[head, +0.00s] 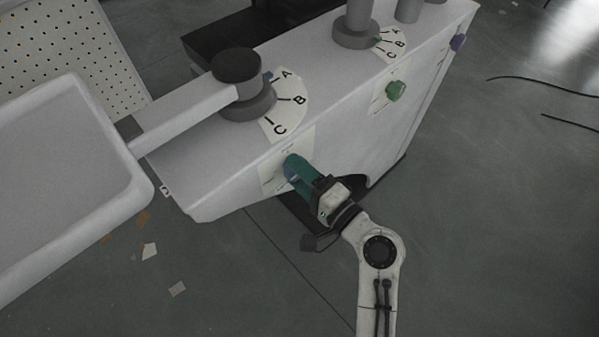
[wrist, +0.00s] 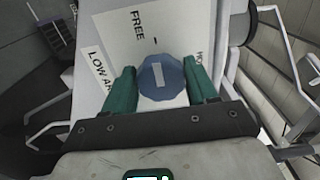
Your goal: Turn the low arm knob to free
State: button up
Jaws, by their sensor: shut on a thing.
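The low arm knob (wrist: 168,88) is a blue, many-sided knob with a pale bar mark on its face. It sits on a pale plate (wrist: 122,52) lettered FREE, LOW AR and HO, the last two words cut off or covered. In the wrist view the bar runs nearly up and down, its upper end towards the small tick beside FREE. My gripper (wrist: 160,86) is shut on the knob, one green finger on each side. In the head view my gripper (head: 292,168) reaches the plate on the white housing and hides most of the knob.
The white housing (head: 230,170) carries a grey lift column (head: 245,103) with an A, B, C dial (head: 291,100). A white tray arm (head: 60,190) juts out left.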

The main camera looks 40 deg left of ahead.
jog(key=shift+f, duration=0.1)
jog(key=o, duration=1)
jog(key=d, duration=1)
jog(key=shift+s+d, duration=0.4)
jog(key=shift+s, duration=0.05)
jog(key=s+d+f+h+p, duration=0.1)
jog(key=s+d+h+p, duration=0.2)
jog(key=d, duration=0.7)
jog(key=s+d+f+t+h+p, duration=0.1)
jog(key=s+d+f+h+p, duration=0.1)
jog(key=d+h, duration=0.4)
jog(key=s+d+f+n+h+p, duration=0.1)
jog(key=s+d+h+p, duration=0.3)
jog(key=d, duration=1)
jog(key=shift+d+f+h+p, duration=0.25)
jog(key=shift+f+h+p, duration=0.05)
jog(key=shift+f+h, duration=0.25)
jog(key=s+d+r+h, duration=0.1)
jog(key=s+d, duration=0.1)
jog(key=d, duration=0.1)
jog(key=s+d+r+h+p, duration=0.1)
jog(key=s+d, duration=0.1)
jog(key=d, duration=0.1)
jog(key=s+d+r+g+h, duration=0.1)
jog(key=s+d+h, duration=0.1)
jog(key=s+d, duration=0.1)
jog(key=shift+s+d+r+m+p, duration=0.1)
jog(key=shift+d+m+p, duration=0.2)
jog(key=shift+d+p, duration=0.15)
jog(key=shift+c, duration=0.2)
